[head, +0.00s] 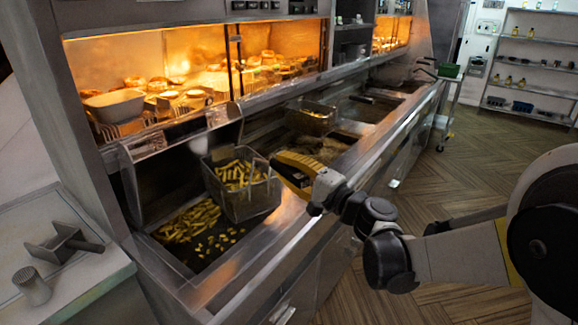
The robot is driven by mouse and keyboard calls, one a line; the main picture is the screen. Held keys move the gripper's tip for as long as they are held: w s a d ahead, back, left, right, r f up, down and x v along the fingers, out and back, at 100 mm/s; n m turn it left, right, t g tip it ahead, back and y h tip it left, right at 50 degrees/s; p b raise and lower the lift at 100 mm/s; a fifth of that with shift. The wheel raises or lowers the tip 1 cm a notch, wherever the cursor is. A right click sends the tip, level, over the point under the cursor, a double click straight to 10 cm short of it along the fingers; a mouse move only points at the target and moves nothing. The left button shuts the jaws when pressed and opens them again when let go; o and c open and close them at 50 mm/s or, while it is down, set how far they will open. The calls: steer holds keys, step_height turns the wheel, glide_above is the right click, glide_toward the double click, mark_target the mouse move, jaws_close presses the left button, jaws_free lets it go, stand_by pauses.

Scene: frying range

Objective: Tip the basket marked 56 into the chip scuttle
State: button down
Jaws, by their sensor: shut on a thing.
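A wire fry basket (236,207) with chips in it hangs over the right side of the chip scuttle (208,262). The basket looks roughly upright, and no number can be read on it. My gripper (280,165), with yellow on it, is shut at the basket's right side, at its handle; the exact grip is hard to see. The scuttle is a dark recessed bay at the left end of the range. Loose chips (188,222) lie in it, to the left of and below the basket.
Another basket (312,117) sits at the fryer wells (318,148) further along the range. A lit heated shelf (195,78) with food and a pale tray (113,105) is above. A counter (50,265) with a scoop and a shaker adjoins at left. The floor at right is clear.

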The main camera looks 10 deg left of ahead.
steer(key=s+a+f+n+g+h+p, duration=0.1)
steer(key=s+a+f+n+h+p, duration=0.2)
steer(key=s+a+n, duration=0.6)
steer(key=s+a+f+n+b, duration=0.2)
steer(key=s+f+n+b, duration=0.2)
steer(key=f+b, duration=0.1)
steer(key=s+a+f+n+h+b, duration=0.1)
steer(key=s+a+f+n+b, duration=0.2)
steer(key=f, duration=0.5)
steer(key=shift+s+f+n+b, duration=0.3)
steer(key=shift+s+n+b, duration=0.1)
steer(key=shift+n+b, duration=0.45)
stand_by(0.6)
